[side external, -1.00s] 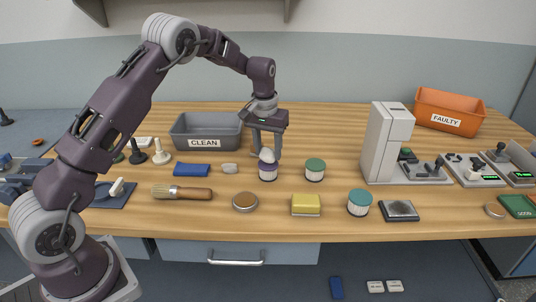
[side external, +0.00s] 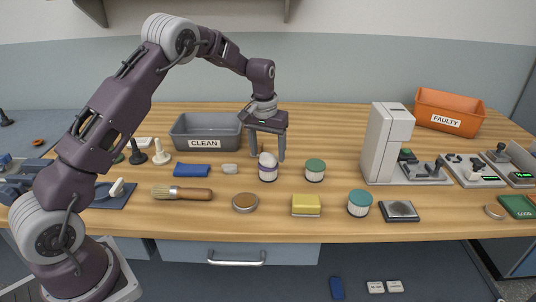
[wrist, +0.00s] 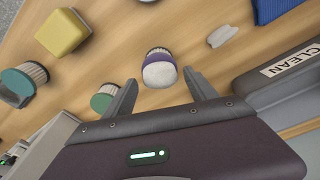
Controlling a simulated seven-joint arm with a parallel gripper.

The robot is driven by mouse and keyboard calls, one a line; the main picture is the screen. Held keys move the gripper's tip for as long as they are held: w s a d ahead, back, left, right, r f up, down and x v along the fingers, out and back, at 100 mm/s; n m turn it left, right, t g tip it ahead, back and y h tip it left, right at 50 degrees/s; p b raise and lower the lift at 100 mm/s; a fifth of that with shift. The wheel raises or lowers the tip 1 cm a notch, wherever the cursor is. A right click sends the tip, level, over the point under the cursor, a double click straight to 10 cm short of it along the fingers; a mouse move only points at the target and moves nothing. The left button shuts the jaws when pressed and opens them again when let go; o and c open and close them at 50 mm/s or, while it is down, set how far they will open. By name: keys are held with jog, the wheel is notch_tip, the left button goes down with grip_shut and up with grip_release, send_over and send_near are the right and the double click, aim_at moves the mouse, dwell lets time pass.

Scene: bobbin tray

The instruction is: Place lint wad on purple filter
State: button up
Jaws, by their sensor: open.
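The lint wad (side external: 268,159), a pale rounded lump, sits on top of the purple filter (side external: 268,174), which stands upright on the table. In the wrist view the lint wad (wrist: 159,75) covers most of the filter's top, with the purple rim (wrist: 158,53) showing beyond it. My gripper (side external: 268,151) is open, with its fingers apart and down close behind the wad in the side view. In the wrist view my gripper (wrist: 161,92) has one finger on each side, short of the wad, with a gap to both. It holds nothing.
Green-topped filters (side external: 315,166) (side external: 359,199) stand to the right. A yellow sponge (side external: 306,205), a round brown-topped tin (side external: 245,202) and a brush (side external: 182,193) lie in front. The grey CLEAN bin (side external: 205,133) is behind left; a white device (side external: 388,145) stands right.

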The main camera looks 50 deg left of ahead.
aim_at(266, 160)
notch_tip(266, 160, up, 11)
jog(key=s, duration=0.1)
jog(key=s+d+r+m+t, duration=0.1)
jog(key=s+d+r, duration=0.4)
jog(key=s, duration=0.4)
jog(key=s+d+r+m+t, duration=0.1)
jog(key=s+d+r, duration=0.2)
jog(key=s+r, duration=0.45)
jog(key=s+d+f+m+t, duration=0.1)
jog(key=s+d+f, duration=0.1)
jog(key=s, duration=0.7)
jog(key=s+d+f+m+t, duration=0.1)
jog(key=s+d+f, duration=0.1)
jog(key=s, duration=0.8)
jog(key=shift+s+d+f+m+h, duration=0.15)
jog(key=shift+s+f+m+h, duration=0.2)
jog(key=shift+f, duration=0.5)
